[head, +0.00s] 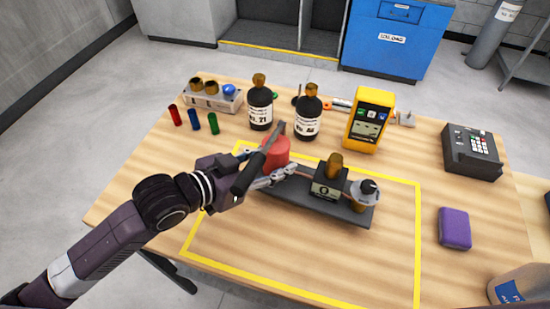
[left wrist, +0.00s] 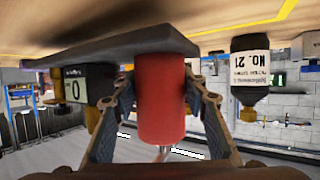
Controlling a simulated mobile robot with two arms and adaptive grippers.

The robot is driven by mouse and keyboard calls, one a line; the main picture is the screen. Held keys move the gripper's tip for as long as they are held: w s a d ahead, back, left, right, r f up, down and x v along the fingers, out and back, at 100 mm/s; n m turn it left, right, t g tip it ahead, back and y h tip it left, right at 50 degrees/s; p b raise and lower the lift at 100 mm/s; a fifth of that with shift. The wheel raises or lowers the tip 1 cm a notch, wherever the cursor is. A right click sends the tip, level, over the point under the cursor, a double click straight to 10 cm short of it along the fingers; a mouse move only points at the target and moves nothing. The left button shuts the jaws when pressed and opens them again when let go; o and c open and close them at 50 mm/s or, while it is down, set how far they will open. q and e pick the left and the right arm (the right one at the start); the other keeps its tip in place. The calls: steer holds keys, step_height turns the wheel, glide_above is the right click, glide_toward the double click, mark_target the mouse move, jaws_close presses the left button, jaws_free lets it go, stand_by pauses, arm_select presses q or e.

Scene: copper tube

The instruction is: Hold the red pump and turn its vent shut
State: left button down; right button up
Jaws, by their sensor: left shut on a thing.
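The red pump (head: 275,150) is a red cylinder standing at the left end of a dark grey base plate (head: 352,213). My left gripper (head: 281,156) has its two fingers on either side of the red cylinder, gripping it. The left wrist view, upside down, shows the red pump (left wrist: 161,100) between both fingers (left wrist: 160,120). On the same plate stand a black box with a 0 label (head: 327,189) and brass top, and a grey part with a black knob (head: 368,187). I cannot tell which part is the vent. My right gripper is not in view.
Two dark bottles (head: 260,108) (head: 308,117) stand close behind the pump. A yellow meter (head: 369,122), a black keypad device (head: 471,150) and a purple block (head: 454,229) are to the right. A rack (head: 228,105) and small coloured tubes lie back left. The front of the yellow-taped area is clear.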

arm_select(q)
steer(key=shift+d+f+b, duration=0.1)
steer(key=shift+f+b, duration=0.7)
steer(key=shift+f, duration=0.3)
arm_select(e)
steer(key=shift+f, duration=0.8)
arm_select(q)
steer(key=shift+f, duration=0.35)
steer(key=shift+a+f, duration=0.2)
steer(key=shift+f, duration=0.25)
steer(key=shift+s, duration=0.1)
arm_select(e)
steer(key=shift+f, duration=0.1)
arm_select(q)
steer(key=shift+d, duration=0.1)
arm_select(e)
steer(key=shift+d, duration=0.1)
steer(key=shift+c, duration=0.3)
